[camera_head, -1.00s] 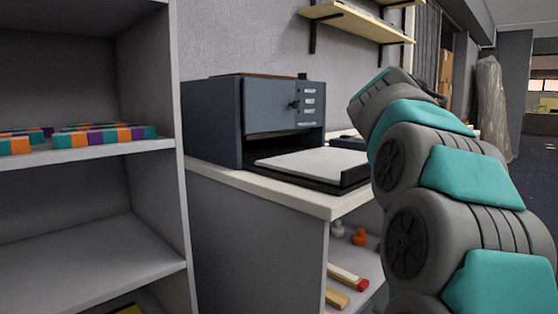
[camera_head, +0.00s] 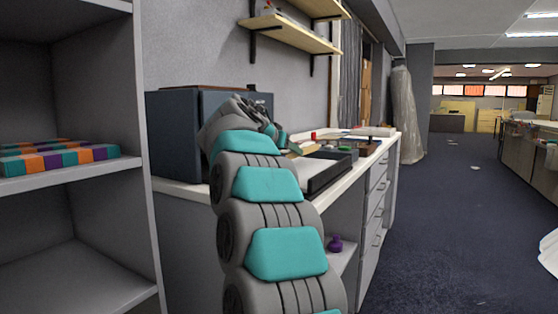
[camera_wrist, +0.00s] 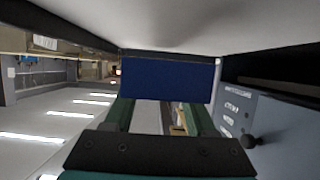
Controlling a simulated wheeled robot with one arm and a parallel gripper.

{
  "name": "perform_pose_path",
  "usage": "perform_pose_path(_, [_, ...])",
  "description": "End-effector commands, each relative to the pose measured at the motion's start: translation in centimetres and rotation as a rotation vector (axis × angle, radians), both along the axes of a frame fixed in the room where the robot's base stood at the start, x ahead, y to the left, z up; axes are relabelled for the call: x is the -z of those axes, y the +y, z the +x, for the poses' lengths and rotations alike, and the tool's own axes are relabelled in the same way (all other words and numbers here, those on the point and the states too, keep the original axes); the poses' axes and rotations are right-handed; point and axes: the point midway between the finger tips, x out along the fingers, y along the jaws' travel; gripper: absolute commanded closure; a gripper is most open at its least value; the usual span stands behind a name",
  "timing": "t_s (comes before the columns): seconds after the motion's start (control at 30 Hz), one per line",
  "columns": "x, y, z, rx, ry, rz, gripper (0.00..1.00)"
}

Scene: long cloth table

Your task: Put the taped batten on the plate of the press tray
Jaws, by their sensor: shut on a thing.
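My gripper (camera_wrist: 165,98) is shut on a dark blue block-like piece (camera_wrist: 166,80), seen face-on between the green fingers in the wrist view. I take it to be the taped batten; its far length is hidden. The wrist view is upside down, and the pale plate (camera_wrist: 185,22) spans its top, with the held piece close to it; I cannot tell whether they touch. In the head view, the press tray (camera_head: 328,178) has a dark rim and a white plate (camera_head: 306,168). My arm hides part of the tray and most of my gripper.
The dark press cabinet (camera_head: 172,130) stands behind my arm; its front and knob (camera_wrist: 264,126) show in the wrist view. Small items lie on the counter (camera_head: 375,150) beyond the tray. A grey shelf unit (camera_head: 130,200) with coloured blocks (camera_head: 60,158) is at left. Open floor (camera_head: 450,230) lies right.

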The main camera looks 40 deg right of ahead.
Motion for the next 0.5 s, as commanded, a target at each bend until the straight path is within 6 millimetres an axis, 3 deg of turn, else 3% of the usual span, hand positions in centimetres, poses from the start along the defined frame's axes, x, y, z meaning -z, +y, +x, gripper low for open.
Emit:
perform_pose_path(0.2, [0.1,0.9,2.5,0.0,0.0,-0.001,1.0])
perform_pose_path(0.37, [0.6,1.1,2.8,0.0,0.0,-0.001,1.0])
perform_pose_path(0.5, [2.1,1.1,2.8,-0.001,0.005,0.0,1.0])
